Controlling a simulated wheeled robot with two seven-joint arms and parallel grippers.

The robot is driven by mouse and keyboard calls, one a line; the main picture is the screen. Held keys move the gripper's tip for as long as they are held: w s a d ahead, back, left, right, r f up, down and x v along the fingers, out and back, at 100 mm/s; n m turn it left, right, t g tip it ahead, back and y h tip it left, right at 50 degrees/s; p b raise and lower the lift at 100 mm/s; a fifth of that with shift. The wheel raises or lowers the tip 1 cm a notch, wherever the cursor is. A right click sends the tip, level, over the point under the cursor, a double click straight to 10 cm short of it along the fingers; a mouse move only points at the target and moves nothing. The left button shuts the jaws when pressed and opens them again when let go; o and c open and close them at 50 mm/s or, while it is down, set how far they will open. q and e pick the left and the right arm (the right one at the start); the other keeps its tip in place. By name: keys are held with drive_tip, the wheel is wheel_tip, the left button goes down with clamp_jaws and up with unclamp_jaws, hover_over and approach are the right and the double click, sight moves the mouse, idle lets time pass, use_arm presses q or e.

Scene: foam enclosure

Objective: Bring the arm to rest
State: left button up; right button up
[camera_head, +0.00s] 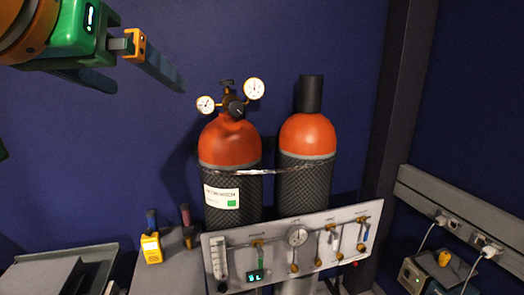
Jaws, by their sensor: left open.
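My left arm comes in at the top left, with an orange and green wrist. My left gripper (146,86) has two dark blue fingers spread apart, with an orange block at the base of one. It is open, with nothing between the fingers. It is up and to the left of the gas cylinders and touches nothing that I can see. My right gripper is not in view.
Two orange-topped cylinders, a left one with gauges (230,140) and a right one (308,135), stand by the blue wall. A white valve panel (275,236) stands before them. A yellow handheld device (151,248) is at lower left. Power sockets (455,223) line the right wall.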

use_arm(q)
drive_tip(key=w+d+f+g+h, duration=0.1)
drive_tip(key=w+f+g, duration=0.1)
drive_tip(key=w+f, duration=0.85)
drive_tip(key=w+f+g+h, duration=0.1)
drive_tip(key=w+f, duration=0.7)
drive_tip(key=f, duration=0.5)
wheel_tip(320, 180, down, 29)
drive_tip(key=a+n+g, duration=0.1)
drive_tip(key=a+g, duration=0.2)
drive_tip(key=s+a+f+g+y, duration=0.1)
drive_tip(key=s+f, duration=0.8)
drive_tip(key=f, duration=0.3)
drive_tip(key=s+a+f+g+y, duration=0.1)
drive_tip(key=s+f+g, duration=0.1)
drive_tip(key=s+f, duration=0.8)
drive_tip(key=s+f+m+g, duration=0.1)
drive_tip(key=s+f, duration=0.3)
drive_tip(key=s, duration=0.6)
drive_tip(key=s+f+m+g, duration=0.1)
drive_tip(key=s+f, duration=0.3)
drive_tip(key=s, duration=0.6)
drive_tip(key=s+f+m+g, duration=0.1)
drive_tip(key=s+f, duration=0.3)
drive_tip(key=s, duration=0.6)
drive_tip(key=shift+a, duration=0.4)
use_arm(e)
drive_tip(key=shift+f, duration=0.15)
